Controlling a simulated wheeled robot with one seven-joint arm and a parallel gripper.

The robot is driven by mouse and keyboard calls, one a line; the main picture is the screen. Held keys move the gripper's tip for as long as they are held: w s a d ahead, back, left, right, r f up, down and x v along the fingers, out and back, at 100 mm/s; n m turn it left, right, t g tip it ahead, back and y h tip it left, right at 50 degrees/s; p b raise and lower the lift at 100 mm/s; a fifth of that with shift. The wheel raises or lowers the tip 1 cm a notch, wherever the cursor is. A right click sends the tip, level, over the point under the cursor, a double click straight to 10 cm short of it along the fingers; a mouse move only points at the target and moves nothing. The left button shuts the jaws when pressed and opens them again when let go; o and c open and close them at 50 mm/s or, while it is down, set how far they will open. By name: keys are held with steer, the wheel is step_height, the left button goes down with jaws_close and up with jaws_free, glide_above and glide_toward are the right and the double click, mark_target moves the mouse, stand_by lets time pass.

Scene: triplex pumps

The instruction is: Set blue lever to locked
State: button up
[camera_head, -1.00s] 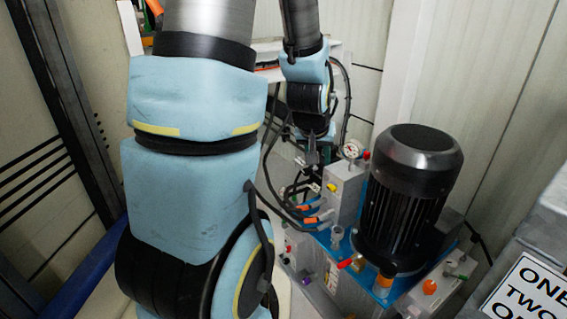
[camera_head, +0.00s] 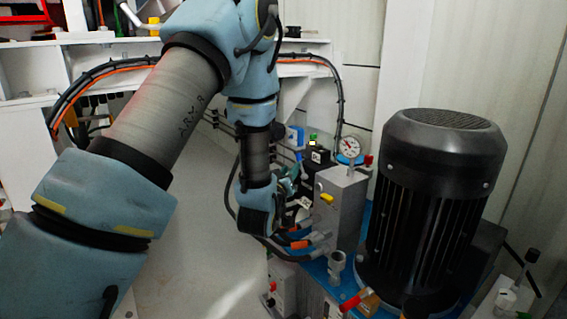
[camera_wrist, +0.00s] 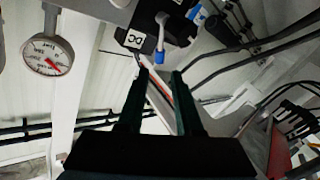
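A small lever with a blue tip (camera_wrist: 160,57) and a pale grey stem hangs from a dark block with a label in the wrist view. My gripper (camera_wrist: 160,72) is open. Its two dark fingers point at the lever, and the blue tip shows in line with the gap between them, near the fingertips. I cannot tell whether the fingers touch it. A second blue part (camera_wrist: 196,13) shows at the top. In the head view my wrist covers most of this area, and the lever and fingertips cannot be made out clearly.
A pressure gauge (camera_wrist: 48,55) is at the upper left of the wrist view; it also shows in the head view (camera_head: 348,146). A grey block (camera_head: 340,210) and a large black motor (camera_head: 432,190) stand to the right of my wrist. Dark hoses (camera_wrist: 245,45) run nearby.

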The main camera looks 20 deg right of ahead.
mark_target(298, 158)
steer(key=x, duration=1)
steer(key=shift+b, duration=0.3)
jaws_close()
stand_by(1.0)
